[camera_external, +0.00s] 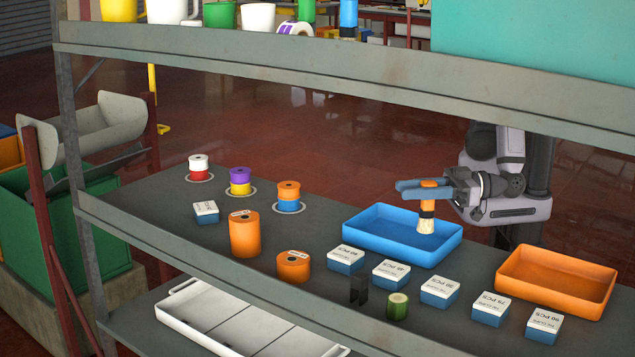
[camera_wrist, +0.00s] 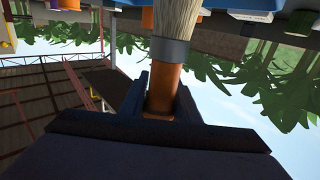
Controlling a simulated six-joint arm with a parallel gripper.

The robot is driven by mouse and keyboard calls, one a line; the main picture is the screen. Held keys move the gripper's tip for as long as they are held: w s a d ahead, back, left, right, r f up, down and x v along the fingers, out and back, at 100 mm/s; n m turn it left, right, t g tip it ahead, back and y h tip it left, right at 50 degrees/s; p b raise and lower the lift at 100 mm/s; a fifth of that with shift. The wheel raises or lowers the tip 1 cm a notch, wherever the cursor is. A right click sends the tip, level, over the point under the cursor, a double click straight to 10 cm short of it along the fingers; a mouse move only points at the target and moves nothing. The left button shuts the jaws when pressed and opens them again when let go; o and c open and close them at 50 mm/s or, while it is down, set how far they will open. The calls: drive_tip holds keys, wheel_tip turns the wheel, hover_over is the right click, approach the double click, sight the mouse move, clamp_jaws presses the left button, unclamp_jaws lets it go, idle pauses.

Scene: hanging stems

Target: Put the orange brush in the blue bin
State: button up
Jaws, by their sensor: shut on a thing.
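The orange brush (camera_external: 428,207) has an orange handle, a metal band and pale bristles. My gripper (camera_external: 424,186) is shut on its handle, and the bristles point down over the right part of the blue bin (camera_external: 375,238). Whether the bristles touch the bin's floor I cannot tell. In the wrist view the brush (camera_wrist: 162,82) stands between the two dark fingers of my gripper (camera_wrist: 162,95), bristles at the top of the picture. The blue bin is an open shallow tray on the shelf and looks empty.
An orange bin (camera_external: 555,280) stands to the right. Small blue-and-white boxes (camera_external: 391,274) line the front, with a green cylinder (camera_external: 397,306) and a black item (camera_external: 359,290). Orange rolls (camera_external: 245,234) and stacked spools (camera_external: 289,197) stand left. An upper shelf (camera_external: 330,75) crosses above.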

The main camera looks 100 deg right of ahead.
drive_tip(key=shift+f, duration=2.1)
drive_tip(key=shift+f, duration=0.15)
drive_tip(key=o, duration=1)
drive_tip(key=shift+o, duration=0.2)
drive_tip(key=shift+s+r, duration=0.1)
drive_tip(key=shift+r, duration=0.1)
drive_tip(key=s+b, duration=0.2)
drive_tip(key=s, duration=0.9)
drive_tip(key=shift+s, duration=0.4)
